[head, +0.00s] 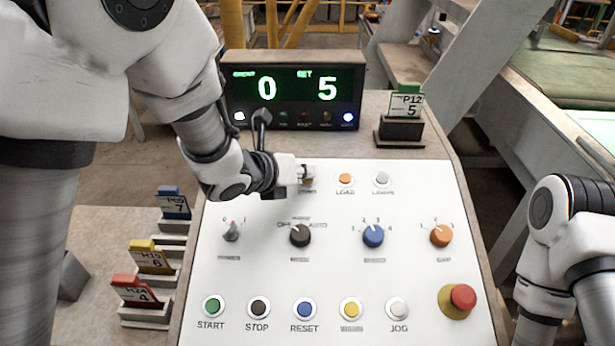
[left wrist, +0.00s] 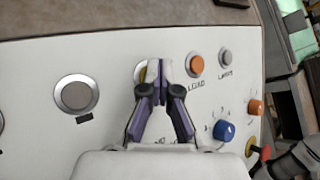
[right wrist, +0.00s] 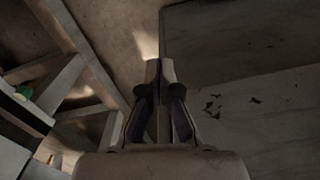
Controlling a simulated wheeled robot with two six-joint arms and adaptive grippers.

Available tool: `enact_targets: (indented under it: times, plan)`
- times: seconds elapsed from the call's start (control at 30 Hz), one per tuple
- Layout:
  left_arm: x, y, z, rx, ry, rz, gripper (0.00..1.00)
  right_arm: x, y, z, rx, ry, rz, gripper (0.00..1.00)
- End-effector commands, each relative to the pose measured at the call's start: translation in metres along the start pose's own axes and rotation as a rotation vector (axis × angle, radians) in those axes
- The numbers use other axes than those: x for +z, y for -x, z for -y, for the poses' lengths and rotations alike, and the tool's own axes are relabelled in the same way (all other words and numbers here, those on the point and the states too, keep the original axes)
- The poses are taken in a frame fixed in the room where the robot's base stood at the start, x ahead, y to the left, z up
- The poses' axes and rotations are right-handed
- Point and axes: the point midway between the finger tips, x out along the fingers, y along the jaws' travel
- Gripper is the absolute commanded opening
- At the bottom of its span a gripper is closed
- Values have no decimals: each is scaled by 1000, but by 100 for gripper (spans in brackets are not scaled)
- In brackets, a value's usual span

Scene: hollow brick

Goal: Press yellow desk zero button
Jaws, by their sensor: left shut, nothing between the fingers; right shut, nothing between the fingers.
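The yellow button (head: 308,181) in the top row of the white desk panel is mostly hidden behind my left gripper (head: 303,173). In the left wrist view a thin yellow sliver of the button (left wrist: 143,74) shows beside the shut fingertips of the left gripper (left wrist: 160,65). The tips are over or at the button; I cannot tell whether they touch it. The display (head: 295,90) reads 0 on the left and 5 on the right. My right gripper (right wrist: 160,66) is shut and empty, away from the panel.
An orange LOAD button (head: 345,179) and a grey button (head: 381,179) sit just right. Below are knobs and a bottom row with another yellow button (head: 351,309). A red mushroom button (head: 462,297) is at lower right. Tag holders (head: 150,257) stand at left.

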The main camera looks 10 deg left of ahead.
Motion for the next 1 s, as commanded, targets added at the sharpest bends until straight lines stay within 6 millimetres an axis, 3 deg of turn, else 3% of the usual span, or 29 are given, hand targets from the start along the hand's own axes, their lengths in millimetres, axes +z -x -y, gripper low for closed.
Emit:
enact_targets:
  times: [0.8, 1.0]
  plan:
    - [9, 11, 8, 1, 0, 0, 0, 0, 7, 0, 0, 0, 0, 0]
    - [18, 23, 17, 1, -2, 0, 0, 0, 18, 0, 0, 0, 0, 0]
